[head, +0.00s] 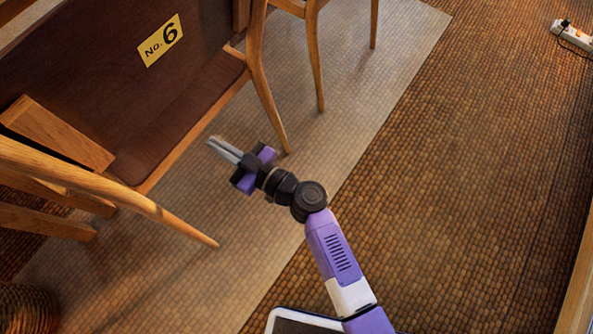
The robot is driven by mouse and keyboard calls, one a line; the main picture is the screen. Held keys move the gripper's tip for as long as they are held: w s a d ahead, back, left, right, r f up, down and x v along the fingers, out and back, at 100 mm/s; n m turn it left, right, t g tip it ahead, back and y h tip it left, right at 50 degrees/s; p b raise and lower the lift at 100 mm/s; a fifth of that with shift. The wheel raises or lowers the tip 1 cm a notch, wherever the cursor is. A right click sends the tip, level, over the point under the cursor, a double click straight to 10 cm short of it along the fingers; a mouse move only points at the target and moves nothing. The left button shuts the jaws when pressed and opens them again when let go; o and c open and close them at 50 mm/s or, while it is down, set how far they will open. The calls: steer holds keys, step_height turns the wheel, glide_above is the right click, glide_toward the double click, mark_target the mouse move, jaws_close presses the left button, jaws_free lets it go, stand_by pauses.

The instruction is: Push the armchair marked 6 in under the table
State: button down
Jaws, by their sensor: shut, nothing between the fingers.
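The armchair marked 6 (105,65) stands at the upper left in the head view. It has a dark brown back and seat in a light wooden frame, and a yellow label (161,40) reading "No. 6" is on its back. My gripper (214,142) is shut and empty. In the picture it lies to the right of the chair's seat edge, between the chair's near and far legs, and appears apart from the chair. Its exact distance from the chair is hard to tell. I cannot make out the table for certain in this view.
Another wooden chair's legs (314,62) stand behind, at the top. A woven basket-like object (27,308) is at the lower left. A white power strip (572,36) with a black cord lies at the upper right. The brown woven floor (450,190) on the right is clear.

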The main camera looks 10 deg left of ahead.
steer(key=v, duration=0.6)
steer(key=shift+d+b, duration=0.3)
steer(key=shift+d, duration=0.05)
steer(key=shift+s, duration=0.15)
